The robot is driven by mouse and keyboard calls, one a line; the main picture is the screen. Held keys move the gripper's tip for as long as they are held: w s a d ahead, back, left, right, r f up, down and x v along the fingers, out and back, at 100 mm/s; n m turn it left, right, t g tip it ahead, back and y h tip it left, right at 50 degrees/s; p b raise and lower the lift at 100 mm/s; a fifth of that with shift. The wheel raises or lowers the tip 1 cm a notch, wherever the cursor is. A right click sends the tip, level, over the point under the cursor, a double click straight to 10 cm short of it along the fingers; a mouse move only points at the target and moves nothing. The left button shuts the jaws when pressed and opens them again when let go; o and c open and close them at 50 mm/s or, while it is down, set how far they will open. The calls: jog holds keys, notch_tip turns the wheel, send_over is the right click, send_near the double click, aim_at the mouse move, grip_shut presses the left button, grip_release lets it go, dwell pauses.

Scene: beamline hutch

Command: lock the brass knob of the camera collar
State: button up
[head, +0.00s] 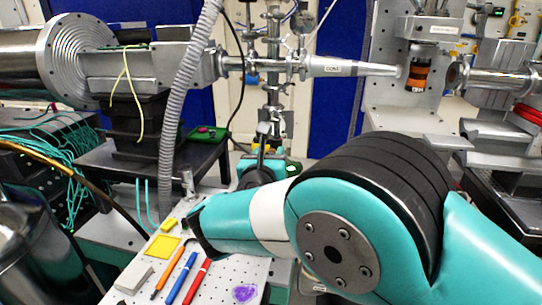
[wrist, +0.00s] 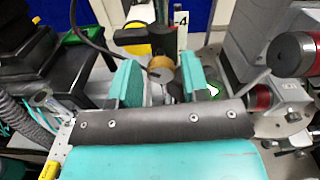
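A round brass-coloured knob (wrist: 161,69) shows in the wrist view, in front of a dark upright part (wrist: 163,38) that may belong to the camera collar. My gripper (wrist: 160,84) is open, with one teal finger on each side of the knob. Gaps show between the knob and both fingers, so neither appears to touch it. How far the knob lies beyond the fingertips is hard to tell. In the head view my teal arm fills the lower right, and I cannot make out the knob there. The knob's locked or unlocked state cannot be read.
A perforated plate (head: 222,275) holds an orange pen (head: 174,275), a blue pen (head: 181,279), a red pen (head: 196,281) and yellow notes (head: 163,247). A grey corrugated hose (head: 179,110) hangs left of my arm. In the wrist view, red-and-black cylindrical parts (wrist: 292,54) stand close at right.

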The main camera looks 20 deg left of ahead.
jog(key=c, duration=0.6)
jog(key=shift+c, duration=0.2)
jog(key=shift+m, duration=0.4)
jog(key=shift+d+f+m+b, duration=0.1)
jog(key=shift+m+b, duration=1.2)
jog(key=shift+m, duration=1.45)
jog(key=shift+d+f+m+b, duration=0.1)
jog(key=shift+m+b, duration=1.2)
jog(key=shift+m, duration=1.45)
jog(key=shift+r, duration=0.1)
jog(key=o, duration=0.9)
